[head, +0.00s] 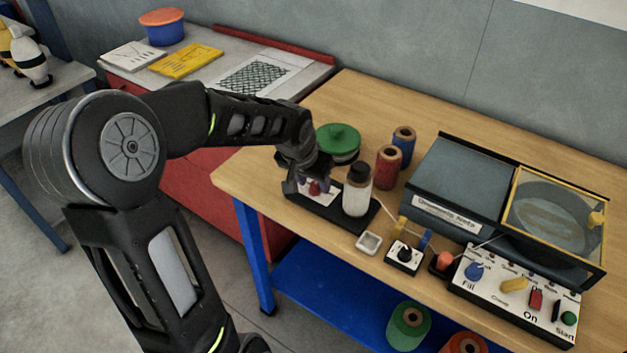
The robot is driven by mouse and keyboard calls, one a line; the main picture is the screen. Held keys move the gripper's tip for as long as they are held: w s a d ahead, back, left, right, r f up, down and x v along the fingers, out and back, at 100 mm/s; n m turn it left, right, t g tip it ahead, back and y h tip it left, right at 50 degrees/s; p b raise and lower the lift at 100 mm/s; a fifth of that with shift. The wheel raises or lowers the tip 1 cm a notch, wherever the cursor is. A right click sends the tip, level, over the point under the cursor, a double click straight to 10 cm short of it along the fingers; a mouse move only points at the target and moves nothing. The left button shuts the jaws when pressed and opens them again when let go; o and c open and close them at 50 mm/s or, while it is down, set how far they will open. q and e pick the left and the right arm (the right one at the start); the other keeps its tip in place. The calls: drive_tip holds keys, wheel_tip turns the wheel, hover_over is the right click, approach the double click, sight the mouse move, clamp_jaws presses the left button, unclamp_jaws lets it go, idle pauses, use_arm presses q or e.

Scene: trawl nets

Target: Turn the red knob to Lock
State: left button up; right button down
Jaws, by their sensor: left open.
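A small red knob (314,188) shows on a white plate, set on a black base (327,211) on the wooden table. My left gripper (307,187) is open and comes down from above at this knob, with its fingers around or just beside it. I cannot tell whether they touch it. The gripper partly hides the knob and the plate, and no Lock label can be read. My right gripper is not in view.
A white bottle with a dark cap (357,192) stands close right of my gripper. A green lidded pot (338,143) and red (388,167) and blue (403,147) spools stand behind. A control panel (515,297) and glass-lidded machine (508,200) fill the right.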

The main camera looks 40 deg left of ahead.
use_arm(q)
drive_tip(key=shift+f, duration=0.1)
drive_tip(key=shift+c, duration=0.5)
clamp_jaws()
